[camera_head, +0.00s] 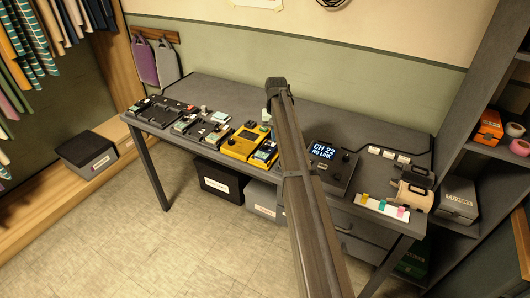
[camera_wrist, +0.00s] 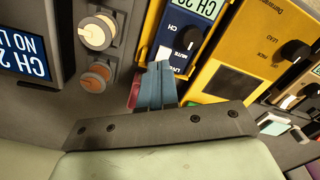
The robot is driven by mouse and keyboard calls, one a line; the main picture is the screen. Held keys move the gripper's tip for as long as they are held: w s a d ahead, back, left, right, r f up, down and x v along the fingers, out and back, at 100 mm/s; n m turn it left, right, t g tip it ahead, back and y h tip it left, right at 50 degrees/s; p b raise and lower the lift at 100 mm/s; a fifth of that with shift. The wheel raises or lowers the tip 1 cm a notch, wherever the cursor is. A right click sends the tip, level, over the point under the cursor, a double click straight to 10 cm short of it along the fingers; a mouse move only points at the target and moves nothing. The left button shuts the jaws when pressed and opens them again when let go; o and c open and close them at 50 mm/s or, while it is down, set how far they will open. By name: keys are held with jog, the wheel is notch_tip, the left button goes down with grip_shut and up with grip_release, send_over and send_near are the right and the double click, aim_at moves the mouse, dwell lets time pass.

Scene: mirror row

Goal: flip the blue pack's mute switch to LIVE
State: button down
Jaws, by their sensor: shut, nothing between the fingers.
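The blue pack (camera_wrist: 173,37) shows in the wrist view at top centre, with a green CH label, a black knob and the words MUTE and LIVE. The pale mute switch (camera_wrist: 163,53) sits beside the word MUTE, just beyond my fingertips; its exact setting is hard to tell. My gripper (camera_wrist: 160,68) is shut and empty, its blue fingers overlapping the pack's near end by the word LIVE. I cannot tell whether they touch the switch. In the head view my arm hides part of the place around the pack.
The yellow unit (camera_wrist: 238,40) stands right of the pack in the wrist view. A grey console with round knobs and a CH 22 NO LINK screen (camera_head: 322,151) stands on the other side. Several more packs line the grey table (camera_head: 225,88), whose back strip is mostly clear.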

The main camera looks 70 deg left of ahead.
jog(key=shift+f, duration=0.5)
dwell(0.3)
jog(key=shift+r, duration=0.1)
jog(key=shift+r, duration=3.4)
